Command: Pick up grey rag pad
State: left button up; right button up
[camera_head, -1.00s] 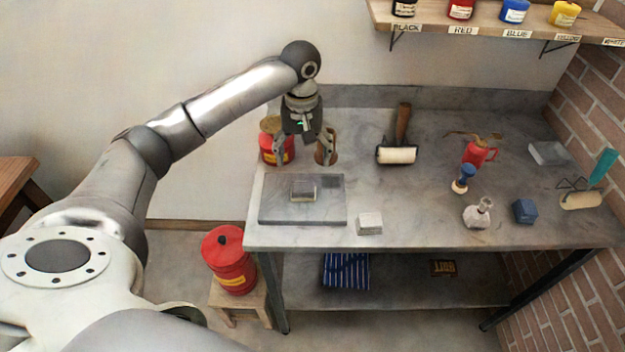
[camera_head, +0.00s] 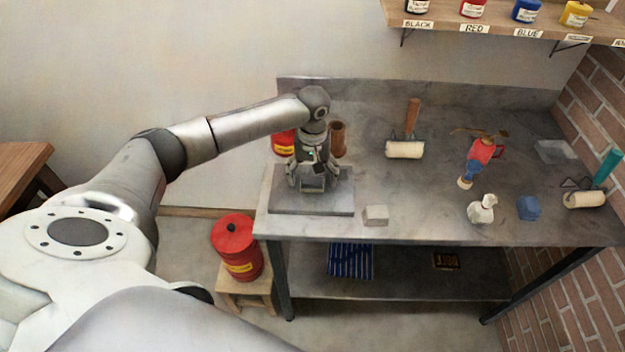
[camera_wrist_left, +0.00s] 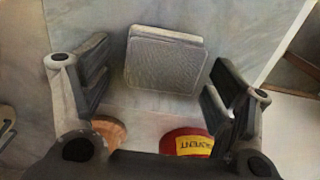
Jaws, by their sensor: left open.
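A grey pad (camera_head: 312,184) lies on a flat grey slab (camera_head: 340,205) at the left end of the bench. My left gripper (camera_head: 313,177) points down over it, jaws apart on either side, and partly hides it in the head view. In the left wrist view the pad (camera_wrist_left: 166,62), square with a paler edge, sits between the open fingers of my left gripper (camera_wrist_left: 160,75), with a gap at each side. I cannot tell the exact height of the fingertips above the slab. My right gripper is not in view.
A red can (camera_head: 284,143) and a brown cylinder (camera_head: 338,138) stand just behind the gripper. A pale block (camera_head: 376,214) sits right of the slab.

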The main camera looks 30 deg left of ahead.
pick_arm(q)
jog(key=shift+c, duration=0.3)
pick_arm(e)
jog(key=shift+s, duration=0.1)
pick_arm(q)
jog(key=c, duration=1.1)
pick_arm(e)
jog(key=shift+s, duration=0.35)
pick_arm(q)
jog(key=shift+r, duration=0.1)
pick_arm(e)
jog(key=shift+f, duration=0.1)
pick_arm(q)
jog(key=shift+r+b, duration=0.35)
jog(key=shift+r, duration=0.25)
jog(key=s+d+r+b, duration=0.2)
jog(key=s+d+r, duration=0.4)
jog(key=s+r, duration=0.5)
jog(key=shift+s+r, duration=0.35)
jog(key=shift+s, duration=0.5)
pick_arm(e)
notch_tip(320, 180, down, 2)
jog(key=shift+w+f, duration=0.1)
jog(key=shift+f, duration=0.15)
